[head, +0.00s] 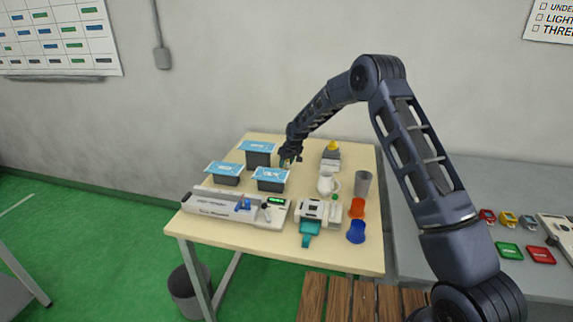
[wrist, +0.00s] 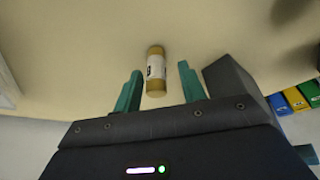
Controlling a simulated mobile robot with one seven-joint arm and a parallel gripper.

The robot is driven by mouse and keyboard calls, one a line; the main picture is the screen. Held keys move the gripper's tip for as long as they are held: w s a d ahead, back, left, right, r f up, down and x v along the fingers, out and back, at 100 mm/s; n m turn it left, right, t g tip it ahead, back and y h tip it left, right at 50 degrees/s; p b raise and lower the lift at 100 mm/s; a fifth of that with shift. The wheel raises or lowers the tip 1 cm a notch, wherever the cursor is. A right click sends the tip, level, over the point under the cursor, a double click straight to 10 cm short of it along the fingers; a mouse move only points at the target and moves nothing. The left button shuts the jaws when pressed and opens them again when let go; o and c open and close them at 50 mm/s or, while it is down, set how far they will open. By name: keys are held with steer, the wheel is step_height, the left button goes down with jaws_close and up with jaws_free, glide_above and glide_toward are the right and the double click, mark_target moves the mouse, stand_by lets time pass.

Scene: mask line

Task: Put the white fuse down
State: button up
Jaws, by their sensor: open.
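The white fuse (wrist: 155,68), a small cylinder with a white labelled middle and gold-brown end caps, shows in the wrist view against the pale tabletop. It is between the two teal fingers of my gripper (wrist: 160,72), with a visible gap on each side. The fingers are open and do not grip it. I cannot tell for sure that it touches the table. In the head view my gripper (head: 290,160) is low over the back middle of the table (head: 240,238), right of the blue-topped dark boxes. The fuse cannot be made out there.
Dark boxes with blue tops (head: 271,175) stand close left of my gripper. A long white device (head: 225,208), orange cup (head: 357,207) and blue cup (head: 355,232) are in front.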

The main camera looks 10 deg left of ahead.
steer(key=v, duration=1.1)
steer(key=shift+r, duration=0.2)
steer(key=shift+s+d, duration=0.1)
steer(key=shift+s, duration=0.05)
steer(key=s+d+r+m+h, duration=0.1)
steer(key=s+d+r, duration=0.4)
steer(key=d+r, duration=0.45)
steer(key=s+d+r+m+t, duration=0.15)
steer(key=s+d+r, duration=0.35)
steer(key=d, duration=0.7)
steer(key=s+d+r+m+h, duration=0.15)
steer(key=s+d+r, duration=0.25)
steer(key=d+r, duration=0.55)
steer(key=s+d+r+m, duration=0.3)
steer(key=s+d, duration=1)
steer(key=s, duration=0.1)
steer(key=s+d+f+m, duration=0.1)
steer(key=s+d, duration=0.3)
steer(key=s, duration=0.4)
steer(key=s+d+f+m, duration=0.1)
steer(key=s+d, duration=0.3)
steer(key=s, duration=0.4)
steer(key=shift+s+f+m+h, duration=0.25)
steer(key=shift+f+m+h, duration=0.2)
steer(key=shift+f, duration=0.4)
steer(key=shift+o, duration=0.5)
